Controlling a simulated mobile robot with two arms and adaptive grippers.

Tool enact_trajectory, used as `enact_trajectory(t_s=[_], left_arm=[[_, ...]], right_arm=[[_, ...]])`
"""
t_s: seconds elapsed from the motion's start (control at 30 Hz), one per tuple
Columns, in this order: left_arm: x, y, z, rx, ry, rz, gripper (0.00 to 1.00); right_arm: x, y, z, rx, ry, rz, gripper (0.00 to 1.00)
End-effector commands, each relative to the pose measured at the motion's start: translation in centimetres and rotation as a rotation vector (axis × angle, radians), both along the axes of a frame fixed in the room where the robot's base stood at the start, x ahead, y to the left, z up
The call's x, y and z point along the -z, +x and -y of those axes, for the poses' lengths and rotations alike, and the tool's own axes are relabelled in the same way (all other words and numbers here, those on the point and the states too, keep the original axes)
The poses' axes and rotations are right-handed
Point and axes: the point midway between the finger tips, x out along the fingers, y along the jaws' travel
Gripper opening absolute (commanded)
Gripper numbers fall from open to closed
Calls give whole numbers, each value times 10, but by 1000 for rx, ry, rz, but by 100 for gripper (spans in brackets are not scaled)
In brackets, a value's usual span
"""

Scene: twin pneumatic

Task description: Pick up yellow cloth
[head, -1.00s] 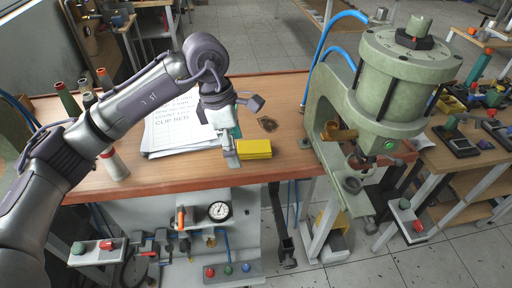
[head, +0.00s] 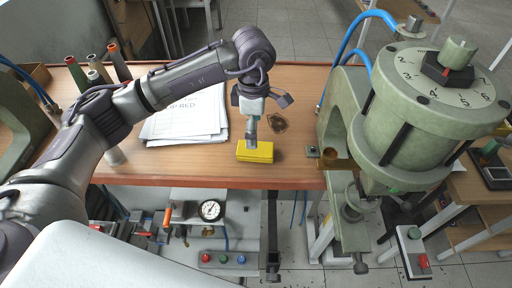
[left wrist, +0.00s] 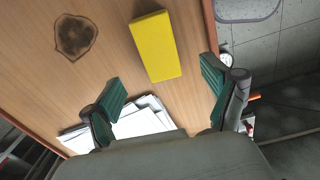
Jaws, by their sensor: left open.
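The yellow cloth (head: 255,152) is a folded, block-like yellow piece lying on the wooden table near its front edge. It also shows in the left wrist view (left wrist: 155,46), beyond my fingertips and between their lines. My left gripper (head: 252,135) is right above or just behind the cloth in the head view. In the left wrist view my left gripper (left wrist: 165,90) is open, its green-padded fingers wide apart with nothing between them. I cannot tell the exact height above the cloth. My right gripper is not in view.
A stack of white papers (head: 190,115) lies left of the cloth. A dark brown stain-like patch (head: 277,122) is behind it on the table (head: 300,90). A large green press (head: 420,110) stands at the right. Spools (head: 76,72) stand at the back left. A pressure gauge (head: 210,209) is below the front edge.

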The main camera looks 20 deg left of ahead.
Motion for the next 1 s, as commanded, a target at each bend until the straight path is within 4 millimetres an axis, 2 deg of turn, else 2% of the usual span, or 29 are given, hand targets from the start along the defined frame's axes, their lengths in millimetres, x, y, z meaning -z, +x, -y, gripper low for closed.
enact_trajectory(t_s=[0.13,0.27,0.4,0.6,0.87,1.0], left_arm=[[15,0,0,1,-1,0,86],[22,-1,1,1,0,-2,86],[41,-2,2,-1,0,-4,86],[66,-1,3,0,-1,-1,86],[70,0,3,1,-1,2,86],[70,0,3,1,-1,2,63]], right_arm=[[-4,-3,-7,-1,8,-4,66],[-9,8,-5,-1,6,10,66],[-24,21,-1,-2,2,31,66],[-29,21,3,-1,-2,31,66],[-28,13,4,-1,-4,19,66],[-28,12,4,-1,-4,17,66]])
